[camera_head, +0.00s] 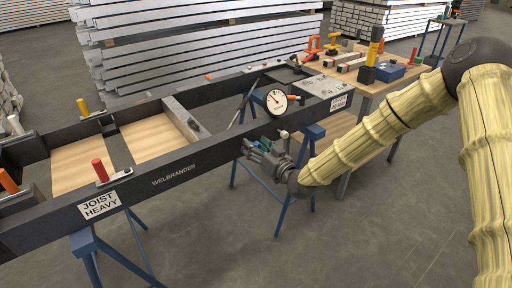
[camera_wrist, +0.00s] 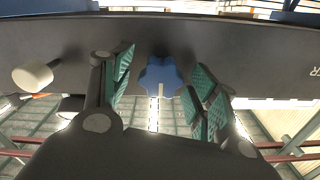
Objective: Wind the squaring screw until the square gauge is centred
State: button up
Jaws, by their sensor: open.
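The square gauge (camera_head: 275,101) is a round white dial with a dark rim on the near beam of the black frame. Its needle appears to lean to the upper left, but the scale is too small to read. A blue lobed knob (camera_wrist: 160,76), apparently the squaring screw's, sits against the dark beam in the wrist view. A pale line marks its lower part. My gripper (camera_wrist: 161,88) is open, its teal-padded fingers on either side of the knob with gaps visible. In the head view my gripper (camera_head: 259,149) is at the beam's near side, below the gauge, and the knob is hard to make out.
A pale round-ended peg (camera_wrist: 33,77) sticks out left of my fingers. The black frame (camera_head: 215,163) rests on blue trestles (camera_head: 285,205). A wooden workbench (camera_head: 385,86) with tools and a blue box (camera_head: 390,70) stands behind right. Open floor lies in front.

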jog(key=c, duration=1)
jog(key=shift+m, duration=0.3)
jog(key=m+b, duration=0.1)
jog(key=m, duration=0.3)
jog(key=shift+d+f, duration=0.15)
jog(key=m+b, duration=0.1)
jog(key=m, duration=0.4)
jog(key=shift+w+f+m, duration=0.1)
jog(key=shift+f+m, duration=0.05)
jog(key=shift+m, duration=0.25)
jog(key=m+b, duration=0.1)
jog(key=m, duration=0.1)
jog(key=m+b, duration=0.2)
jog(key=m, duration=0.1)
jog(key=shift+d+f, duration=0.1)
jog(key=shift+f, duration=0.1)
jog(key=shift+m+b, duration=1.2)
jog(key=shift+m, duration=1)
